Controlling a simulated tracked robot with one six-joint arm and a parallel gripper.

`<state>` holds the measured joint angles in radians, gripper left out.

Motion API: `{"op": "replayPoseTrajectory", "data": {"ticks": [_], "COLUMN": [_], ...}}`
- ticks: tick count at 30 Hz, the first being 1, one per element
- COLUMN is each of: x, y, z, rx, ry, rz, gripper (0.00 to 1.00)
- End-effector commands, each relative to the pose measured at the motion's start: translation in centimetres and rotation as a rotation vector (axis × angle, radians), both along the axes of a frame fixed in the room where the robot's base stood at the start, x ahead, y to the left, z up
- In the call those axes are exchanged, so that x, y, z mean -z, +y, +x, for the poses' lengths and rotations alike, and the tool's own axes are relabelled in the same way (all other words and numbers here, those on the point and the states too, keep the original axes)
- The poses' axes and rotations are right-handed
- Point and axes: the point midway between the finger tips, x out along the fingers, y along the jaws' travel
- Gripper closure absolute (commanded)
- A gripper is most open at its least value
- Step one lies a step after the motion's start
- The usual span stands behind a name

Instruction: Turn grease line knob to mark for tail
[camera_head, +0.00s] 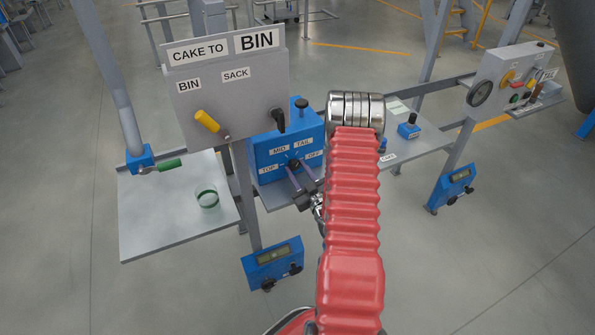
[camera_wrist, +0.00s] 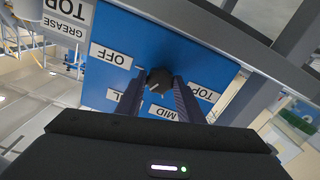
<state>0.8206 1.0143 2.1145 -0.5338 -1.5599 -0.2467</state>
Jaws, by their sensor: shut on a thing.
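The grease line knob (camera_wrist: 160,76) is a small black knob on the face of a blue box (camera_head: 262,152). My gripper (camera_head: 297,168) reaches the box face, its two dark fingers on either side of the knob and shut on it. The wrist view shows the labels OFF (camera_wrist: 111,55), TOP (camera_wrist: 203,93) and MID (camera_wrist: 165,112); the TAIL label there is partly covered by a finger. The head view shows the TAIL label (camera_head: 303,143) at the upper right of the knob. A small pale line shows on the knob; I cannot tell surely which label it points to.
A grey panel (camera_head: 230,90) marked CAKE TO BIN with a yellow lever (camera_head: 207,121) stands left of the box. A grey shelf (camera_head: 150,225) with a green-rimmed glass (camera_head: 207,197) is at the left. A gauge panel (camera_head: 510,75) stands at the right.

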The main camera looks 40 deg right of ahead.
Motion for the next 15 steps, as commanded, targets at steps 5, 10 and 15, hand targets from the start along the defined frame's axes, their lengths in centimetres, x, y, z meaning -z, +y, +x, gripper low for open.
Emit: {"op": "replayPoseTrajectory", "data": {"ticks": [5, 10, 15], "x": [0.03, 0.03, 0.02], "y": [0.08, 0.09, 0.06], "z": [-0.01, 0.0, 0.0], "rx": [-0.001, -0.002, -0.001], "ry": [0.003, 0.003, 0.003], "rz": [-0.01, -0.008, -0.009], "gripper": [0.89, 0.64, 0.52]}}
